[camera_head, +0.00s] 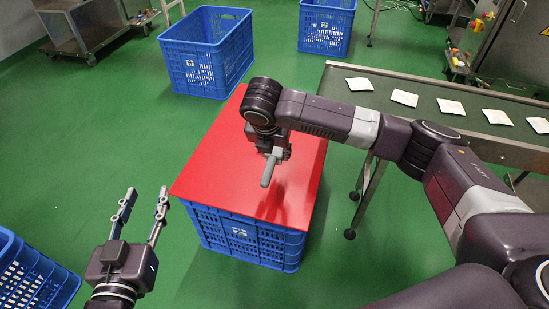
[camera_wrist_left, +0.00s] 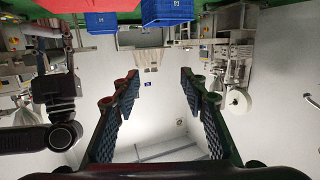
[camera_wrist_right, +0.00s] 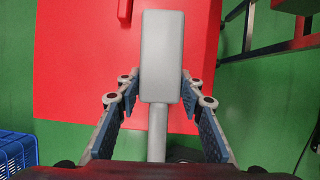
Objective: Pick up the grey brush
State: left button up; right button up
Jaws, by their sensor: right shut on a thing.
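The grey brush (camera_wrist_right: 161,60) is between the fingers of my right gripper (camera_wrist_right: 159,92) in the right wrist view, its block pointing away and its handle running back toward the palm. In the head view the brush (camera_head: 269,169) hangs tilted below my right gripper (camera_head: 275,153), above the red tabletop (camera_head: 222,154), with a shadow on the red. My right gripper is shut on the brush. My left gripper (camera_head: 146,195) is open and empty, left of the red top in the head view. Its spread fingers also show in the left wrist view (camera_wrist_left: 158,76).
The red top lies on a blue crate (camera_head: 245,240). A conveyor (camera_head: 437,93) with several white teabags stands on the right. More blue crates stand at the back (camera_head: 204,52), (camera_head: 326,27) and at the left edge (camera_head: 38,275). Green floor is free between them.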

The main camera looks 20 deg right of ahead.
aim_at(274, 150)
notch_tip(274, 150, up, 5)
jog(key=shift+f+p, duration=0.2)
jog(key=shift+p, duration=0.45)
notch_tip(274, 150, up, 3)
jog(key=shift+p, duration=0.45)
pick_arm(q)
jog(key=s+a+f+g+y, duration=0.1)
jog(key=s+a+f+g, duration=0.1)
jog(key=f, duration=0.4)
jog(key=s+a+f+g+y, duration=0.1)
jog(key=s+f+g, duration=0.4)
jog(key=s+f, duration=0.1)
jog(key=shift+a+f, duration=0.15)
jog(key=shift+a, duration=0.2)
pick_arm(e)
jog(key=shift+r, duration=0.25)
